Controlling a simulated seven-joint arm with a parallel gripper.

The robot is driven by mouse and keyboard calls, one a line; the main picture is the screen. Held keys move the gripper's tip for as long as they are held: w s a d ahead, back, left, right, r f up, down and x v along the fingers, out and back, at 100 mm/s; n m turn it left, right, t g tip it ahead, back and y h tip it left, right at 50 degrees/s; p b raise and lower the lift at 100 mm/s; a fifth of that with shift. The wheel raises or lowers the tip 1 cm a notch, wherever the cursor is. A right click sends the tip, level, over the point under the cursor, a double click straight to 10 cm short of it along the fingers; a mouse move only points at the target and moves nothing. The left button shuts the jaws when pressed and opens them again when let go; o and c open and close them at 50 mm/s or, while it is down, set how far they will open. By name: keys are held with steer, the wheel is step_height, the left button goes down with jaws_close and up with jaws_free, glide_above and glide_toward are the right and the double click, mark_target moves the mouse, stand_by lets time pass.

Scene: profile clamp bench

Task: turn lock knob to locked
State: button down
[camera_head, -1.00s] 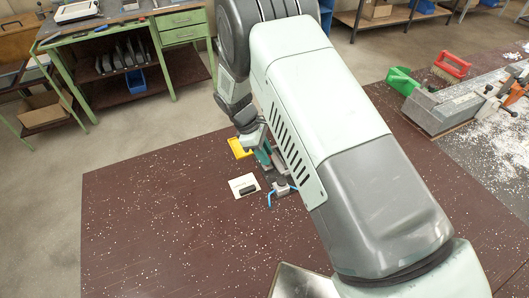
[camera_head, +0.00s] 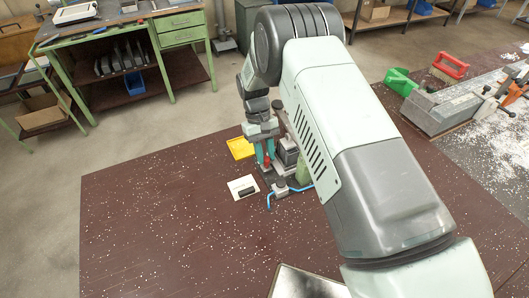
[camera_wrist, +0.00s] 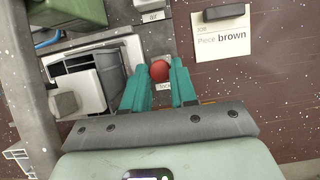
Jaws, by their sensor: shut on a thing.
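The clamp fixture (camera_head: 289,150) stands on the dark bench, partly hidden by my arm in the head view. It also shows in the wrist view as a pale block with a dark frame (camera_wrist: 85,80). A round red knob (camera_wrist: 160,71) sits beside it, between my teal fingertips. My gripper (camera_wrist: 161,84) is shut on this red knob.
A white card reading "Piece brown" (camera_wrist: 222,40) lies beside the fixture, with a dark block on it. A yellow tray (camera_head: 241,148) is behind it. A blue hose (camera_head: 292,190) runs by the fixture's front. The bench's left side is clear, apart from pale specks.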

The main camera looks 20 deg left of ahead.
steer(key=shift+m+g+y, duration=0.3)
steer(key=shift+m+y, duration=0.1)
steer(key=shift+m, duration=1.2)
steer(key=c, duration=0.9)
jaws_free()
steer(key=shift+w, duration=0.1)
steer(key=v, duration=1)
steer(key=shift+r, duration=0.4)
steer(key=shift+w+d+r, duration=0.1)
